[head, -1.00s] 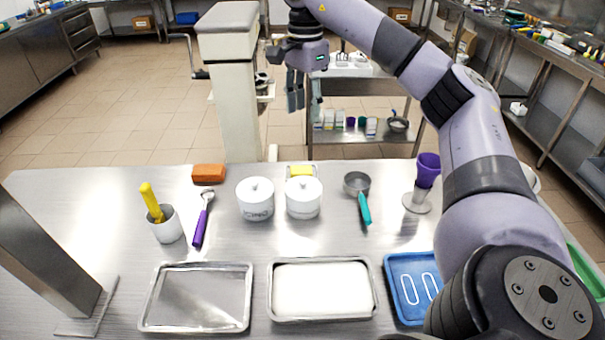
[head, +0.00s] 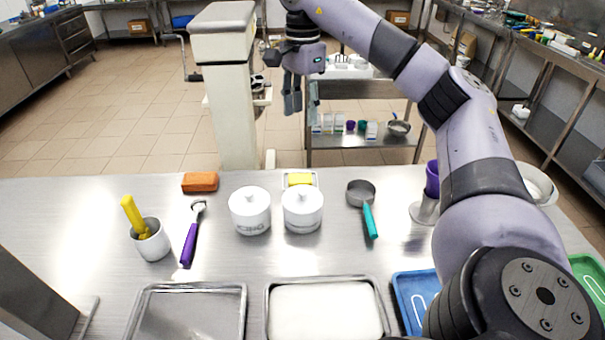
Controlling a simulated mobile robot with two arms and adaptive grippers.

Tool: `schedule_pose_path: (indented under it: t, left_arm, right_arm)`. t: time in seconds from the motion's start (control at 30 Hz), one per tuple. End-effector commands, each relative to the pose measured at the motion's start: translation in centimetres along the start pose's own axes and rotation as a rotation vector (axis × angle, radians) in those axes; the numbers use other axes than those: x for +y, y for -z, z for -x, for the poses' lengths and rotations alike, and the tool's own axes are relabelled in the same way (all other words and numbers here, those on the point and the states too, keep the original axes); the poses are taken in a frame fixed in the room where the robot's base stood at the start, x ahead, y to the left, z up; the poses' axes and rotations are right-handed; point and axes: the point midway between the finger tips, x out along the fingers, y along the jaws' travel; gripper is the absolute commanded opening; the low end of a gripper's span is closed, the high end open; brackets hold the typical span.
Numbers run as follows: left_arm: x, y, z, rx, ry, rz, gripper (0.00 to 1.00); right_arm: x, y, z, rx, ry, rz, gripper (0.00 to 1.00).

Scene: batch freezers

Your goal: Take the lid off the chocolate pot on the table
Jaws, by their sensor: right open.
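Two white lidded pots stand side by side near the far edge of the steel table (head: 330,255). The left pot (head: 250,220) has dark lettering on its front that seems to read "ICING". The right pot (head: 302,217) has faint lettering that I cannot read. A round white lid with a small knob sits on each, the left lid (head: 249,198) and the right lid (head: 302,196). My right gripper (head: 300,102) is open and empty, fingers down, beyond the table's far edge and above the pots in the picture. My left gripper is not in view.
A yellow sponge (head: 300,179) lies behind the right pot. An orange block (head: 200,182), a purple-handled scoop (head: 191,240) and a cup with a yellow tool (head: 151,240) are left. A teal-handled measuring cup (head: 361,193) is right. Trays (head: 267,312) line the front.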

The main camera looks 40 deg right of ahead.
Motion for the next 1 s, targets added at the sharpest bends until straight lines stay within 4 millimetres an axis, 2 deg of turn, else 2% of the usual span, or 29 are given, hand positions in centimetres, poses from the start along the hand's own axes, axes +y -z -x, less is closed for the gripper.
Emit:
schedule_pose_path:
  t: [0.03,0.07,0.37,0.57,0.73,1.0]
  left_arm:
    - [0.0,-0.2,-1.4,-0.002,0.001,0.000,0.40]
    - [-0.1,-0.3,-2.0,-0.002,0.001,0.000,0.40]
    - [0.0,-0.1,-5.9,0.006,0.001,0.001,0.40]
    - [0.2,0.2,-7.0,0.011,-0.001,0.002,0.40]
    - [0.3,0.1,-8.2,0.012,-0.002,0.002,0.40]
    - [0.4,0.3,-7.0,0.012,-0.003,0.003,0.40]
  right_arm:
    - [0.0,0.0,-1.5,0.000,-0.001,0.000,0.42]
    - [0.0,0.0,-2.0,0.000,-0.001,0.000,0.42]
    - [0.0,0.0,-6.0,0.000,-0.001,0.000,0.42]
    - [0.0,0.0,-7.9,-0.001,-0.004,0.001,0.42]
    - [0.1,0.0,-11.5,0.000,-0.007,0.000,0.42]
    - [0.1,0.1,-16.4,0.002,-0.005,-0.001,0.42]
